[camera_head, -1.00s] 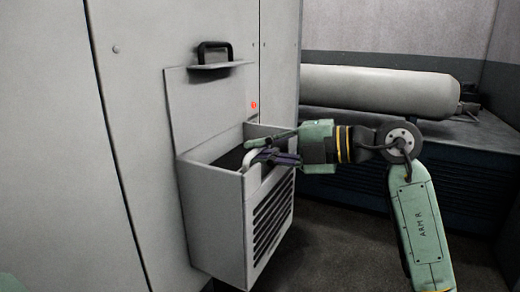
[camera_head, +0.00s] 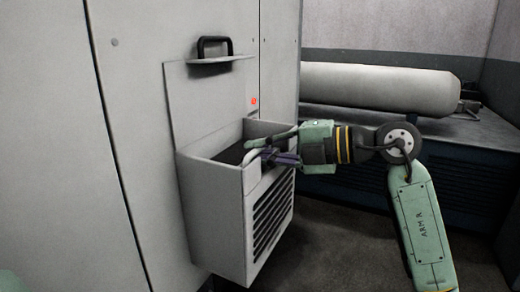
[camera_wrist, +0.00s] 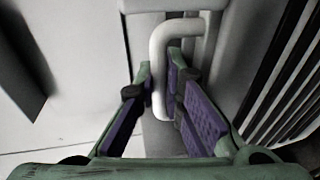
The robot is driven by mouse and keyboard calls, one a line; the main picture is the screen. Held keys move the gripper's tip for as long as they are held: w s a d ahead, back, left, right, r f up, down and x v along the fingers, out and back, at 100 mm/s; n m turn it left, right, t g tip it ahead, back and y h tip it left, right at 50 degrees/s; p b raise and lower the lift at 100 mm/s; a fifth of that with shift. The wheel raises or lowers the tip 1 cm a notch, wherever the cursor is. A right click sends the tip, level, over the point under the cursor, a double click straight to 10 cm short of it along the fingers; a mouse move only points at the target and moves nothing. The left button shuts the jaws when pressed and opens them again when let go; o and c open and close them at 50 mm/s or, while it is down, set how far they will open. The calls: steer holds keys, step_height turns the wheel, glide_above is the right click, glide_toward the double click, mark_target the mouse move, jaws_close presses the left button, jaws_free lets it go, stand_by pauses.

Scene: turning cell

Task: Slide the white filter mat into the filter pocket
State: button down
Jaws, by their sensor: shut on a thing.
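The filter pocket (camera_head: 218,200) is a pale grey open-topped box on the cabinet front, with dark slots on its right face. Its interior is dark in the head view. My gripper (camera_head: 265,152) is at the right end of its open top, reaching in from the right. In the wrist view my gripper (camera_wrist: 162,100) has its purple-padded fingers on both sides of a pale bent handle (camera_wrist: 159,58) and is shut on it. What the handle is fixed to is hidden. I cannot make out the white filter mat as a separate sheet.
A grey flap (camera_head: 205,105) with a black handle (camera_head: 214,46) stands up behind the pocket against the cabinet (camera_head: 60,130). A small red light (camera_head: 253,101) is just above the pocket. A large pale cylinder (camera_head: 375,87) lies behind my arm. Floor to the right is clear.

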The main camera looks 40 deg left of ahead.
steer(key=c, duration=1.7)
jaws_free()
steer(key=shift+o, duration=0.5)
steer(key=shift+f, duration=0.15)
steer(key=v, duration=1.2)
steer(key=shift+d, duration=0.1)
